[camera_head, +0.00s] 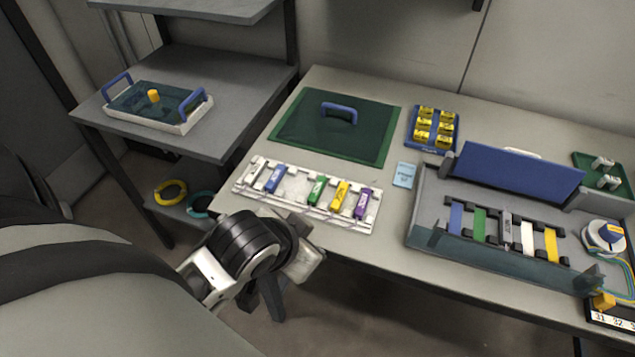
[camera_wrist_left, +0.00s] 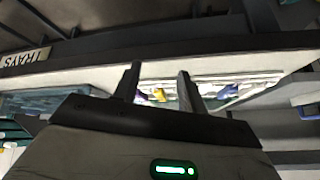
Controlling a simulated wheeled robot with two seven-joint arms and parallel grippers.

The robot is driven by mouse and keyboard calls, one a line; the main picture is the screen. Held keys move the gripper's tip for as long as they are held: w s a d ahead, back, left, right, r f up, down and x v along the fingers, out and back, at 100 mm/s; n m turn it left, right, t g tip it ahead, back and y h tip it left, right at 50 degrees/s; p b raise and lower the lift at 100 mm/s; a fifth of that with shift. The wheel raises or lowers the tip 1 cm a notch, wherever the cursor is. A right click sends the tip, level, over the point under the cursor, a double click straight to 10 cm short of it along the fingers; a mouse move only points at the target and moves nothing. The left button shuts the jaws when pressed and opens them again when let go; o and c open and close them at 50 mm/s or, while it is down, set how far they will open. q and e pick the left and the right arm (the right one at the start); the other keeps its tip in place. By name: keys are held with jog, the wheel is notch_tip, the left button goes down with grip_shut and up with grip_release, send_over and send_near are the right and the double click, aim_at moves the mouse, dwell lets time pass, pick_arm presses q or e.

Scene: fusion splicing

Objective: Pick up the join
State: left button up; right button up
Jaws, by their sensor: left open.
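Coloured blocks with small labels lie in a white slotted tray (camera_head: 295,203) at the table's front left: a blue block (camera_head: 275,178), a green block (camera_head: 316,190), a yellow block (camera_head: 340,195) and a purple block (camera_head: 363,203). I cannot tell which thing is the join; the labels are too small to read. My left gripper (camera_wrist_left: 160,76) is open and empty in the left wrist view, facing the table's front edge, with the tray and blurred colours beyond its fingers. In the head view my left wrist is in front of and below the tray. My right gripper is not in view.
A grey splicing station (camera_head: 425,210) with coloured strips and a raised blue lid (camera_head: 520,175) stands right of the tray. A green mat (camera_head: 300,125) with a blue handle lies behind the tray. A blue holder (camera_head: 432,148) of yellow pieces and a light blue card (camera_head: 404,175) sit between.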

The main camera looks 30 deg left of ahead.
pick_arm(q)
jog(key=w+r+m+t, duration=0.1)
jog(key=w+r+t, duration=0.6)
jog(key=w+r, duration=0.35)
jog(key=w+d+r+m+t+h, duration=0.2)
jog(key=d+r+m+t+h, duration=0.15)
jog(key=r, duration=0.35)
jog(key=w+d+r+m+t+h, duration=0.3)
jog(key=d+r, duration=0.1)
jog(key=r, duration=0.3)
jog(key=s+d+r+m+g+h, duration=0.4)
jog(key=d+r+m+g+h, duration=0.4)
jog(key=m+h, duration=0.55)
jog(key=m+g+y, duration=1)
jog(key=g+y, duration=0.2)
jog(key=y, duration=0.8)
send_over(317, 189)
jog(key=f, duration=2.7)
jog(key=shift+s+p, duration=0.2)
jog(key=shift+p, duration=0.2)
jog(key=shift+w+f+p, duration=0.15)
jog(key=shift+f+p, duration=0.4)
jog(key=shift+f, duration=2.3)
grip_shut()
